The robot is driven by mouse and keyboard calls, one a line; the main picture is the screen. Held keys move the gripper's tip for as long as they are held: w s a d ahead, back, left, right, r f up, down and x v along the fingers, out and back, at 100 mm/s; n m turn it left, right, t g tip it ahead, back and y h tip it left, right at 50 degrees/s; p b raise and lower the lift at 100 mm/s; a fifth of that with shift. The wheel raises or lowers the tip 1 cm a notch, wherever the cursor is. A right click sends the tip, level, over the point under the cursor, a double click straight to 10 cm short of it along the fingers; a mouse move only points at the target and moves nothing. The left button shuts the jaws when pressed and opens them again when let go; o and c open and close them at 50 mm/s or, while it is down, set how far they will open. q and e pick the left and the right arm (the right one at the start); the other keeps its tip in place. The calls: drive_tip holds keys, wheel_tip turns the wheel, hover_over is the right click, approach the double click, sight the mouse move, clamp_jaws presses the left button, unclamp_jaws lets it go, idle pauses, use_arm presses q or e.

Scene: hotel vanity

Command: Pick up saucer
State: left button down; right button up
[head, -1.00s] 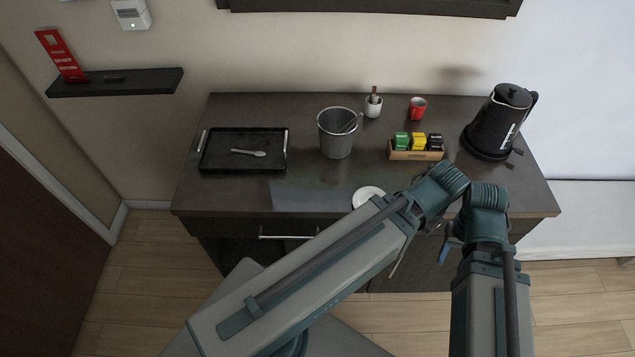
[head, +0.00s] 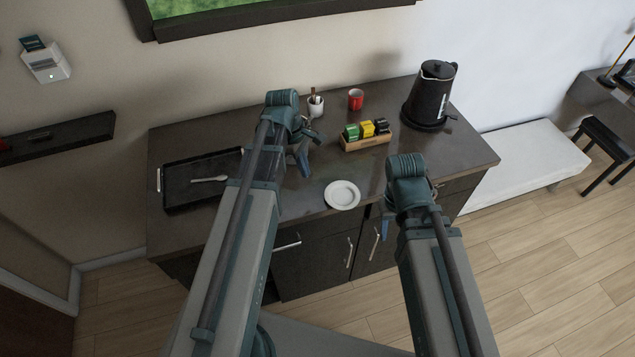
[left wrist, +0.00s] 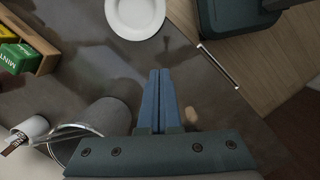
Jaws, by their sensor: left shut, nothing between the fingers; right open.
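The white saucer (head: 342,194) lies flat on the dark counter near its front edge; it also shows at the top of the left wrist view (left wrist: 135,14). My left gripper (head: 304,163) is over the counter, to the left of the saucer and apart from it. Its blue fingers (left wrist: 160,78) are together with nothing between them. My right gripper (head: 385,229) is in front of the counter edge, to the right of the saucer, mostly hidden by its own arm; it is open and apart from the saucer.
A black tray (head: 173,190) with a spoon (head: 209,179) is at the left. A tea box holder (head: 367,141), red mug (head: 356,99), white cup (head: 316,106) and black kettle (head: 430,95) stand behind. A metal bucket (left wrist: 103,118) is near my left gripper. The counter around the saucer is clear.

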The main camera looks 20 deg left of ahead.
sight(330, 193)
use_arm(q)
drive_tip(key=f+n+b, duration=0.1)
drive_tip(key=f+b, duration=0.2)
drive_tip(key=w+f+n+b, duration=0.1)
drive_tip(key=f+b, duration=0.2)
drive_tip(key=f+n+b, duration=0.1)
drive_tip(key=f+b, duration=0.2)
drive_tip(key=b, duration=0.1)
drive_tip(key=shift+w+a+f, duration=0.2)
drive_tip(key=shift+w+f, duration=0.1)
drive_tip(key=shift+f, duration=0.05)
drive_tip(key=shift+w+d+r, duration=0.1)
drive_tip(key=shift+d+r, duration=0.05)
drive_tip(key=shift+d, duration=0.45)
drive_tip(key=shift+d+r, duration=0.15)
drive_tip(key=shift+d, duration=0.4)
drive_tip(key=shift+w+d, duration=0.1)
drive_tip(key=shift+d, duration=0.7)
drive_tip(key=shift+d, duration=0.15)
drive_tip(key=shift+w+d, duration=0.15)
drive_tip(key=shift+d, duration=1.3)
drive_tip(key=shift+a, duration=0.1)
